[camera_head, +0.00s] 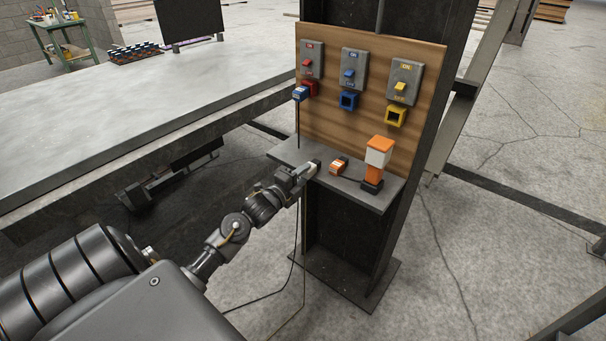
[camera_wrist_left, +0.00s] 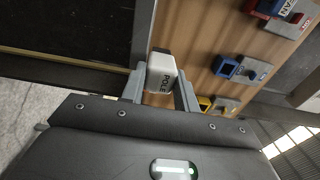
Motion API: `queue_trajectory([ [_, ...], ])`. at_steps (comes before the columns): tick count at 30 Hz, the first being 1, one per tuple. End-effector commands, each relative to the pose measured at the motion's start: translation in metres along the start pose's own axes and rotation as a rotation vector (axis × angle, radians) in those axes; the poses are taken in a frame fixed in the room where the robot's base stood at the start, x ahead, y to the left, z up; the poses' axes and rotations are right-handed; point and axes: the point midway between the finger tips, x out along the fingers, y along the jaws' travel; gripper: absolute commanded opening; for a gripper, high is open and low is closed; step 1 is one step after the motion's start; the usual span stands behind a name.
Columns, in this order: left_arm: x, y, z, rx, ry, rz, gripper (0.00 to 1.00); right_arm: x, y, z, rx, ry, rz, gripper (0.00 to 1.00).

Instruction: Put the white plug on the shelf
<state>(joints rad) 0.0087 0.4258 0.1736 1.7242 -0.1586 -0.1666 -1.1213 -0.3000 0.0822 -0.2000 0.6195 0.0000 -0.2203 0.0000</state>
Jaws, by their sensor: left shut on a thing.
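My left gripper (camera_head: 312,167) is shut on the white plug (camera_wrist_left: 161,74), which has dark lettering and a dark end, between its two fingers in the left wrist view. In the head view the gripper is at the front left part of the grey shelf (camera_head: 287,152), and the plug is mostly hidden by the fingers. I cannot tell whether the plug touches the shelf. My right gripper is not in view.
On the shelf are an orange plug (camera_head: 338,166) and an orange-and-white stacked lamp (camera_head: 379,152). Above, a wooden panel (camera_head: 325,130) holds red, blue (camera_head: 348,101) and yellow (camera_head: 396,116) sockets with switches. A blue plug (camera_head: 300,93) with a hanging cable is at the red socket. A workbench (camera_head: 150,90) stands left.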

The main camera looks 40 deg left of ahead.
Motion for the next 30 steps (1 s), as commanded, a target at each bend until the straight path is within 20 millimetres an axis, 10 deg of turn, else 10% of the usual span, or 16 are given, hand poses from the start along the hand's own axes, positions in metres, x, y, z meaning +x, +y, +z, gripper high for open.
queue_trajectory([
  [7,0.000,0.004,0.000,0.001,0.000,0.000,0.00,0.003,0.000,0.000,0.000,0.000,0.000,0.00],
  [8,0.000,0.004,0.000,0.001,0.000,0.001,0.32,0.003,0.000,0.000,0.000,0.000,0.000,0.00],
  [13,0.000,0.003,0.000,0.001,0.000,0.001,0.52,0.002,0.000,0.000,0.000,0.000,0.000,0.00],
  [23,0.000,-0.003,0.000,0.001,0.000,0.000,0.52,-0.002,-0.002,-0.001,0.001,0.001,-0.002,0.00],
  [30,-0.040,0.003,0.000,0.003,0.000,0.004,0.52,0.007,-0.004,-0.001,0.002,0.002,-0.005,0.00],
])
